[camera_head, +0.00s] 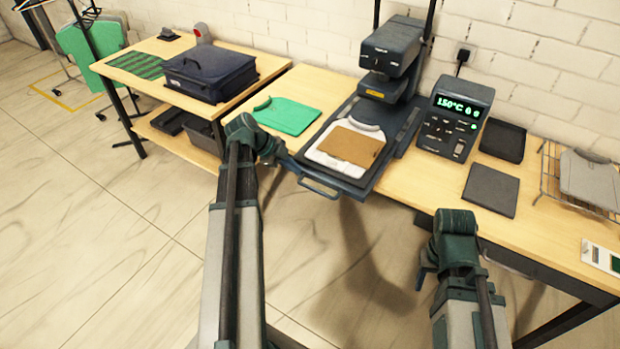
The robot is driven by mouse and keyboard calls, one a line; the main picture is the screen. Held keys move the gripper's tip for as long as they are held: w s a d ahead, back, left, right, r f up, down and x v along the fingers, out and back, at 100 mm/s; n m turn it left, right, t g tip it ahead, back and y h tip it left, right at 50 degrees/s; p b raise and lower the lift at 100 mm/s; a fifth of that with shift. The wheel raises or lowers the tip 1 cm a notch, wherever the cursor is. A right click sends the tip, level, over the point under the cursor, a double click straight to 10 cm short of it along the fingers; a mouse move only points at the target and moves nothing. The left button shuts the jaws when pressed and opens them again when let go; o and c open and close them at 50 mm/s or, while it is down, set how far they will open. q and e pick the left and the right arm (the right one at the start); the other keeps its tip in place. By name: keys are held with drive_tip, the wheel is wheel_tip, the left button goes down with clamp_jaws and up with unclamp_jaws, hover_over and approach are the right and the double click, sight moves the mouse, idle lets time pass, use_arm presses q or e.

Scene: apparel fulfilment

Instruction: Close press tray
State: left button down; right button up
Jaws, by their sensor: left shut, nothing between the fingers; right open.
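The press tray (377,181) is pulled out toward me from under the dark heat press (391,50), and its front reaches past the table edge. On it lies a white garment (318,157) with a brown sheet (349,147) on top. The tray's handle (318,188) sticks out at the front. My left gripper (278,150) is shut and empty, at the tray's front left corner; I cannot tell whether it touches. My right gripper (424,272) is open, low in front of the table and right of the tray, partly hidden by its own wrist.
A control box (455,118) reading 150°C stands right of the press. A green folded garment (288,115) lies left of the tray. Dark pads (490,190) and a wire rack (548,175) are at right. A dark case (210,72) sits on the left table.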

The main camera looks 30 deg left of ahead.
use_arm(q)
drive_tip(key=b+x, duration=0.4)
drive_tip(key=x, duration=0.1)
drive_tip(key=a+b+x, duration=0.1)
drive_tip(key=b+x, duration=0.1)
drive_tip(key=shift+w+d+f+b, duration=0.1)
drive_tip(key=shift+w+f+b, duration=0.1)
drive_tip(key=shift+f+b, duration=0.2)
drive_tip(key=shift+b+x, duration=0.6)
drive_tip(key=shift+x, duration=0.35)
use_arm(e)
wheel_tip(320, 180, down, 8)
use_arm(q)
drive_tip(key=shift+w+r, duration=0.15)
